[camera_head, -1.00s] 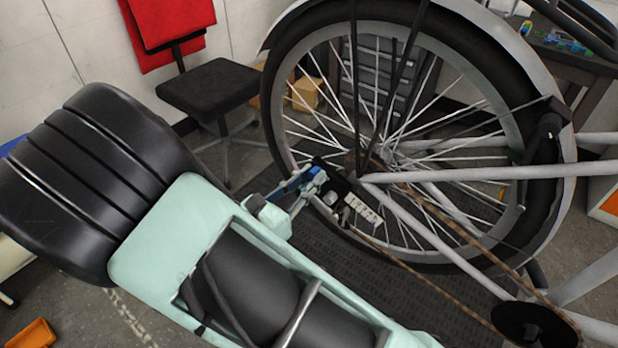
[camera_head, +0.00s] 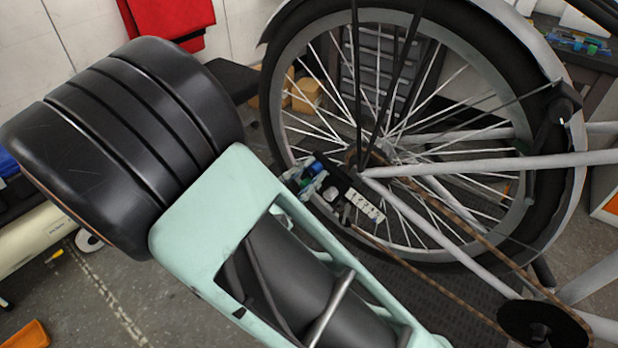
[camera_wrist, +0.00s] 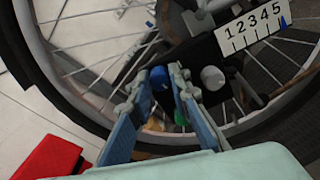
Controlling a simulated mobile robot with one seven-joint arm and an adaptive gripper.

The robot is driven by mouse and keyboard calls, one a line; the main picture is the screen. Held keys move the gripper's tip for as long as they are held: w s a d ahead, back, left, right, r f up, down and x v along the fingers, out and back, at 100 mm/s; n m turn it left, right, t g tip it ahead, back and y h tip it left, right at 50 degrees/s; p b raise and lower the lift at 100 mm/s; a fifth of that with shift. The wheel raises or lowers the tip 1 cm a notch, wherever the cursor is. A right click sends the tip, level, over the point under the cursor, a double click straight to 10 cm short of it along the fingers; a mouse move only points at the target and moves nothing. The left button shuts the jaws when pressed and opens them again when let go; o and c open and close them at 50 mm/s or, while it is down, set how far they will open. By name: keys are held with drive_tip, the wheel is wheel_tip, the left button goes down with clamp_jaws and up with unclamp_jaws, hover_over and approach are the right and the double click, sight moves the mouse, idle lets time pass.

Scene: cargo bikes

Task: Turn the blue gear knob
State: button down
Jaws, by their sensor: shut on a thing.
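The blue gear knob (camera_wrist: 160,79) sits between the two fingers of my gripper (camera_wrist: 157,84) in the wrist view, and the fingers are shut on it. The knob also shows as a small blue spot (camera_head: 317,167) beside the rear wheel hub in the head view. A white plate (camera_wrist: 252,27) reading 1 2 3 4 5 is fixed to the dark gear housing, right of the knob. My arm hides most of my gripper in the head view. Any pointer or marking on the knob is too small to tell.
The spoked rear wheel (camera_head: 455,85) stands close behind the knob. A pale round part (camera_wrist: 212,77) lies just right of my fingers. The chain (camera_head: 440,210) and frame tubes run right. A dark workbench (camera_head: 575,45) is at the back right.

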drive_tip(key=m+b, duration=0.1)
drive_tip(key=m, duration=0.1)
drive_tip(key=m+b, duration=0.1)
drive_tip(key=b, duration=0.1)
drive_tip(key=m+b, duration=0.1)
drive_tip(key=m, duration=0.1)
drive_tip(key=shift+f+m, duration=0.25)
drive_tip(key=shift+m, duration=0.05)
drive_tip(key=m+b, duration=0.2)
drive_tip(key=b, duration=0.1)
drive_tip(key=shift+m, duration=0.3)
drive_tip(key=shift+r+m+b, duration=0.15)
drive_tip(key=shift+m+b, duration=0.45)
drive_tip(key=c, duration=1.8)
unclamp_jaws()
drive_tip(key=shift+r, duration=0.1)
drive_tip(key=v, duration=1.2)
